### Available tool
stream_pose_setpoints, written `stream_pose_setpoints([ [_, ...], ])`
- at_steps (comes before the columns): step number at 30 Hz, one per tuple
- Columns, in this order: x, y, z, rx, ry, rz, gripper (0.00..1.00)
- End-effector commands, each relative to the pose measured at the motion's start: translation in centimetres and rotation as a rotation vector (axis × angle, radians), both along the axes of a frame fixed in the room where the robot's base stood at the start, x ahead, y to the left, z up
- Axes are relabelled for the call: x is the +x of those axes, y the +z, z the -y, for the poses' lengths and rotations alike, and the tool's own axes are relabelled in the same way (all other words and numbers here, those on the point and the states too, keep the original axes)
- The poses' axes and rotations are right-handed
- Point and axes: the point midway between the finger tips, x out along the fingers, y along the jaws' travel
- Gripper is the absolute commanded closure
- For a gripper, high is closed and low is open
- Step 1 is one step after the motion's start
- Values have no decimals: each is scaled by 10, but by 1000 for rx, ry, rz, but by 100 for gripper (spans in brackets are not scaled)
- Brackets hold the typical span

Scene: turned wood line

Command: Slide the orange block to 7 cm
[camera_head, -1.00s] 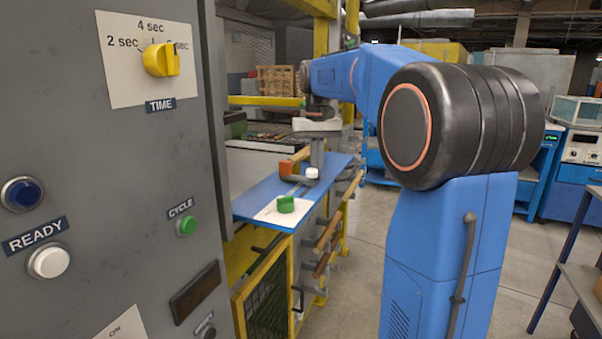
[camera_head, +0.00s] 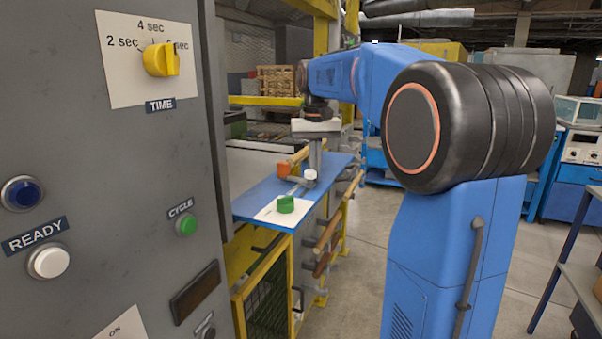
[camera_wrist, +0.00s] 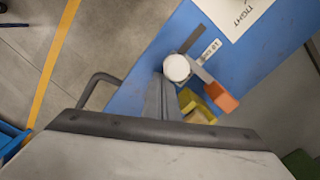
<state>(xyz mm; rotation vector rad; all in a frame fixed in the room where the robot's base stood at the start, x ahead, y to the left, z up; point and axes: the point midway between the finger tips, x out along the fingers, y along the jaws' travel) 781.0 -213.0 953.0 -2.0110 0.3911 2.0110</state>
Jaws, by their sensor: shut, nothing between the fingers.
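The orange block (camera_head: 283,167) sits at the far left side of the blue bench top (camera_head: 250,205). In the wrist view the orange block (camera_wrist: 221,97) lies to the right of a white round knob (camera_wrist: 177,67), at the end of a grey bar. The white knob also shows in the head view (camera_head: 310,175), right of the block. My gripper (camera_head: 314,168) is shut and empty, pointing down behind the white knob. In the wrist view its grey fingers (camera_wrist: 164,92) are just below the knob; whether they touch it I cannot tell. A small scale label (camera_wrist: 211,48) lies beside the bar.
A yellow piece (camera_wrist: 198,106) lies between my fingers and the orange block in the wrist view. The grey control panel (camera_head: 100,200) stands close on the left. Open floor lies right of the bench.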

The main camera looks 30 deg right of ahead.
Motion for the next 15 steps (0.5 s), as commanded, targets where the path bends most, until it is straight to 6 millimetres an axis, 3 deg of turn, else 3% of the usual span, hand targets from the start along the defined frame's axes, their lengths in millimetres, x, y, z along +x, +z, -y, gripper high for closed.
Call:
stream_pose_setpoints([
  [15, -4, 0, -5, 0, 0, 0, 100],
])
